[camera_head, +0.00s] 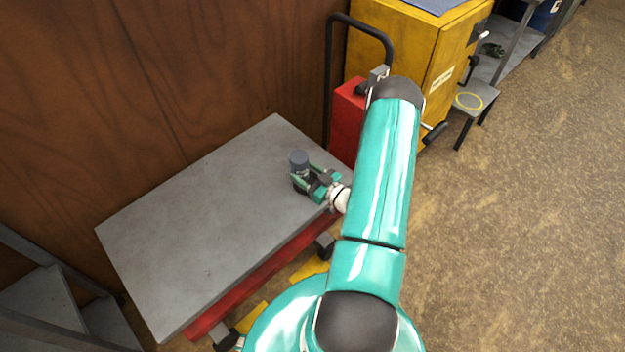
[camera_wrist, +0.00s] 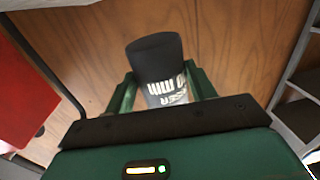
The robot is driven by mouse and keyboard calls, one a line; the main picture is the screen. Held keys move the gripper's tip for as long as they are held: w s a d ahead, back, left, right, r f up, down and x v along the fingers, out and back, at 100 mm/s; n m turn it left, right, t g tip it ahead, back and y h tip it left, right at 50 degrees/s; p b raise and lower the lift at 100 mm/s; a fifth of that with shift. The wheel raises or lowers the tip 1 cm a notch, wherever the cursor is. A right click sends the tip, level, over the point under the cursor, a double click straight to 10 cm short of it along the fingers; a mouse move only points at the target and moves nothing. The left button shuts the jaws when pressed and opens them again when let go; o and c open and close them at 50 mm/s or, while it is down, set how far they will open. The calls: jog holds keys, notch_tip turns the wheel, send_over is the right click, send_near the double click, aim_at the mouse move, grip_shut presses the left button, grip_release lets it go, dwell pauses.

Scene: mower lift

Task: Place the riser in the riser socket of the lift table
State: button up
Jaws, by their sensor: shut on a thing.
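The riser (camera_head: 299,158) is a short cylinder with a dark grey top. My gripper (camera_head: 303,175) is shut on it above the far right part of the lift table. In the wrist view the riser (camera_wrist: 156,58) stands between the green fingers of my gripper (camera_wrist: 163,92), and a pale band with partly readable lettering shows below its dark top. The lift table (camera_head: 200,235) has a flat grey top on a red frame. I cannot make out the riser socket. I cannot tell whether the riser touches the table top.
A red block (camera_head: 346,120) and a black handle (camera_head: 331,70) stand at the table's right end. Behind them is a yellow cabinet (camera_head: 400,45). A small stool (camera_head: 472,97) and grey shelves (camera_head: 40,305) stand nearby. A wooden wall (camera_head: 130,90) runs behind the table.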

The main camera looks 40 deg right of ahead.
jog(key=d+f, duration=0.1)
jog(key=f, duration=0.1)
jog(key=d+f, duration=0.2)
jog(key=shift+w+d, duration=0.15)
jog(key=shift+w, duration=0.25)
jog(key=shift+d+f, duration=0.2)
jog(key=shift+f, duration=1.55)
jog(key=shift+f, duration=0.2)
jog(key=o, duration=1.2)
jog(key=shift+r, duration=0.2)
jog(key=s+d, duration=0.1)
jog(key=s, duration=1.1)
jog(key=shift+d, duration=0.25)
